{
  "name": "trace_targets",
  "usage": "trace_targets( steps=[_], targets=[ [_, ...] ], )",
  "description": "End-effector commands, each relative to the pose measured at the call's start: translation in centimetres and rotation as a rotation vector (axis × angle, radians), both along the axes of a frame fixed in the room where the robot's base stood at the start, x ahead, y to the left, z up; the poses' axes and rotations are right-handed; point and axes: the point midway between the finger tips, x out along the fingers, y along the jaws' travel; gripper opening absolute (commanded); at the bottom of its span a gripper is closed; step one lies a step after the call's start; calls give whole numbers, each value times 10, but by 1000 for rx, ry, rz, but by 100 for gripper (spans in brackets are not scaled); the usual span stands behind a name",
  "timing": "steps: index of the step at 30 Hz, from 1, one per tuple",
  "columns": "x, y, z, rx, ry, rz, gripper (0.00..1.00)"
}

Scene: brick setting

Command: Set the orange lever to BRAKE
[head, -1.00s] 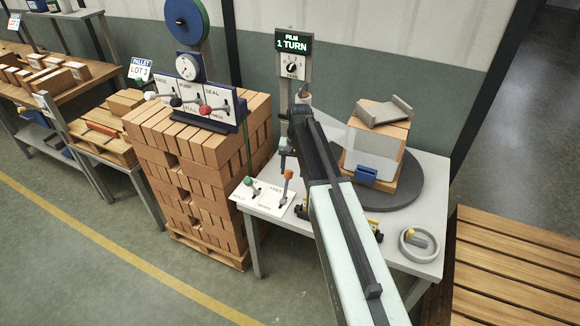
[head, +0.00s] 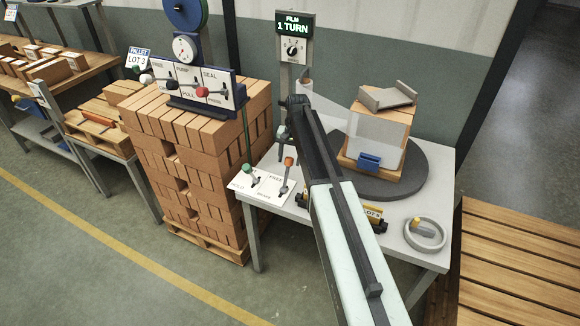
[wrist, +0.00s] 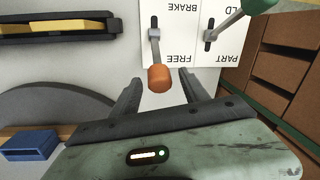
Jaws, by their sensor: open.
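The orange lever (head: 288,162) stands on a white label plate (head: 262,186) at the table's left corner. In the wrist view its orange knob (wrist: 159,79) is on the FREE side of its slot, with BRAKE beyond. My gripper (wrist: 160,83) is open, one finger on each side of the knob. No contact shows in the wrist view. In the head view my arm hides part of the gripper. A green-knobbed lever (head: 247,169) stands left of the orange one on the HOLD/PART half of the plate; it also shows in the wrist view (wrist: 257,6).
A dark round turntable (head: 405,180) carries a wrapped brick stack. A brick pallet (head: 205,180) and a SEAL lever panel (head: 205,88) stand left. A blue block (wrist: 30,145) is low left in the wrist view.

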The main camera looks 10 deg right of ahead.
Motion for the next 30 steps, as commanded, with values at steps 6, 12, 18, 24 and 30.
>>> trace_targets(
  steps=[6,12,18,24,30],
  targets=[
    [0,0,-2,0,0,0,53],
    [0,0,-2,0,0,-1,11],
    [0,0,-2,0,0,-1,0],
    [0,-1,-2,0,0,-2,0],
    [0,-1,-2,0,-1,-2,0]
  ],
)
